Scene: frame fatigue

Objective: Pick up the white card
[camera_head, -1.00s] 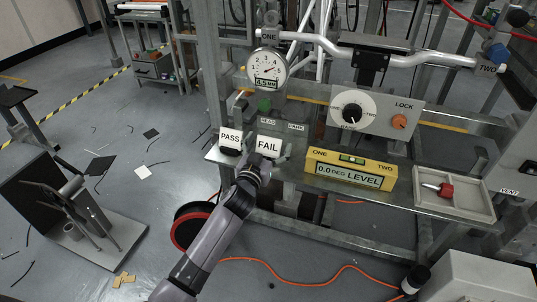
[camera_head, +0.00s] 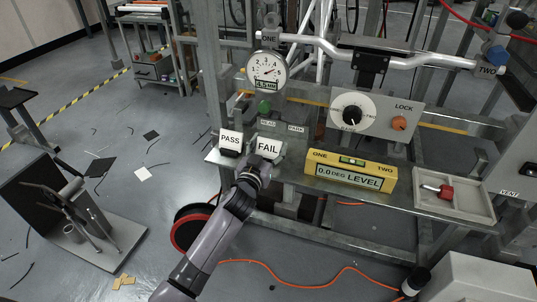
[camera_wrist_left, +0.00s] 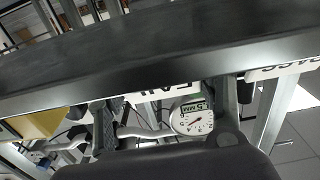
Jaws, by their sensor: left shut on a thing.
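The white FAIL card (camera_head: 268,147) stands at the left end of the metal bench, tilted slightly. My left gripper (camera_head: 258,168) is at its lower edge and shut on it; the fingertips are partly hidden by the wrist. My right gripper is not in view.
A dial gauge (camera_head: 267,68) and a knob panel (camera_head: 375,115) stand behind. An orange cable (camera_head: 320,284) runs along the floor.

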